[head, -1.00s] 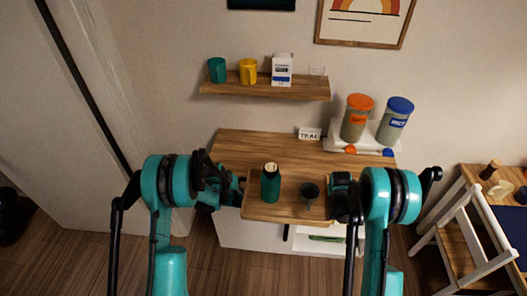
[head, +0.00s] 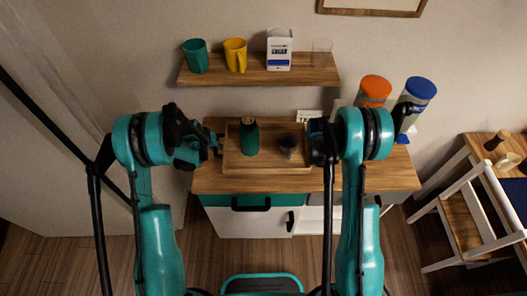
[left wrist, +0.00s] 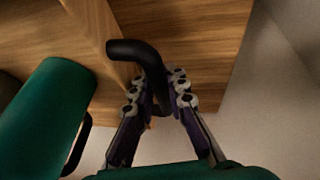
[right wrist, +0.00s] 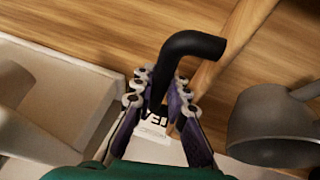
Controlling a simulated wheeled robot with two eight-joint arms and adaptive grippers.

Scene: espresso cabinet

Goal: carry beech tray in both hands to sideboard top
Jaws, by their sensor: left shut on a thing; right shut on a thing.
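The beech tray (head: 265,163) is level over the sideboard top (head: 375,178); I cannot tell whether it touches. A dark green bottle (head: 249,138) and a dark grey cup (head: 288,146) stand upright on it. My left gripper (head: 216,145) is shut on the tray's left black handle, which shows in the left wrist view (left wrist: 140,52). My right gripper (head: 316,142) is shut on the right black handle, clear in the right wrist view (right wrist: 190,48). The bottle (left wrist: 42,115) and cup (right wrist: 272,130) also show in the wrist views.
A label card (head: 308,116) stands behind the tray. Canisters with orange (head: 375,88) and blue (head: 420,88) lids stand at the back right on a white riser (right wrist: 60,95). A wall shelf (head: 260,77) holds cups and a carton. The sideboard's right front is clear.

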